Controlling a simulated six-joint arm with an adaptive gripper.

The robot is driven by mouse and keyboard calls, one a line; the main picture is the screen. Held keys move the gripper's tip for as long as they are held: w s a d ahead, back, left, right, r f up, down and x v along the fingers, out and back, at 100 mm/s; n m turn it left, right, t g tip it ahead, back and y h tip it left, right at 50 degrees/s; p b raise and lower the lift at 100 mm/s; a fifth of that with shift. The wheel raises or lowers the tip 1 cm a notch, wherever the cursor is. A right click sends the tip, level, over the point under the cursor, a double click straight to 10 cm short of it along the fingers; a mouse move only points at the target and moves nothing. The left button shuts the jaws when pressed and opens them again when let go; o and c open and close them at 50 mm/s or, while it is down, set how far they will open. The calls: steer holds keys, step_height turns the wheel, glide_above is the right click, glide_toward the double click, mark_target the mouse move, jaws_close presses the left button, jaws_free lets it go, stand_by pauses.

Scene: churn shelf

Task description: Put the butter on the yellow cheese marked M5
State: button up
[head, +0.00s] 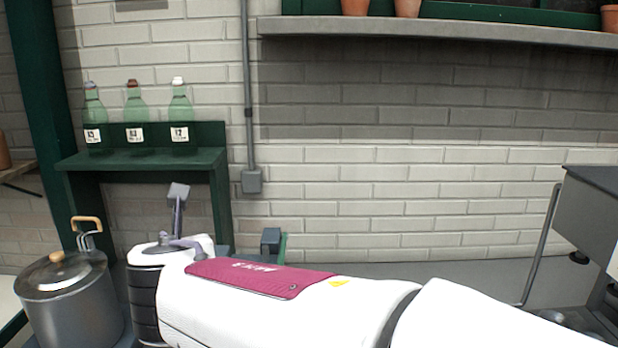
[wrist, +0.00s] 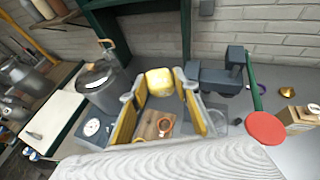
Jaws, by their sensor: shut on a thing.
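My gripper (wrist: 160,92) shows in the wrist view, with grey fingers and yellow inner faces. It is shut on a pale yellow, rounded block (wrist: 159,82), which looks like the butter, between the fingertips. No M5 mark is readable in either view, and I cannot pick out the yellow cheese. In the head view my white arm crosses the foreground and hides much of the worktop; the butter is not visible there.
A lidded steel pot (head: 68,300) stands at left. Green bottles (head: 134,118) stand on a green shelf (head: 140,160) by the brick wall.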

steer(key=s+d+r+n+g+y, duration=0.1)
steer(key=s+d+r, duration=0.1)
steer(key=s, duration=0.3)
steer(key=s+d+r+n+g+y, duration=0.1)
steer(key=s+d+r+n+y, duration=0.1)
steer(key=s+d, duration=0.2)
steer(key=shift+s+d+r, duration=0.15)
steer(key=shift+s, duration=0.85)
steer(key=shift+r, duration=0.2)
stand_by(0.3)
steer(key=w+a+r+m+t+h, duration=0.1)
steer(key=w+a+r, duration=0.3)
steer(key=w, duration=0.3)
steer(key=w+a+r+m+h, duration=0.1)
steer(key=w+a+r, duration=0.35)
steer(key=w, duration=0.25)
steer(key=w+a+f+m+t+h, duration=0.1)
steer(key=w+a+h, duration=0.1)
steer(key=w, duration=0.5)
steer(key=w+a+f+m+h, duration=0.2)
steer(key=w+a, duration=0.1)
steer(key=w, duration=0.4)
steer(key=shift+w+a+f+m+t, duration=0.2)
steer(key=shift+a+f+m+t, duration=0.1)
steer(key=shift+t, duration=0.1)
steer(key=shift+w+f, duration=0.1)
steer(key=shift+f, duration=0.05)
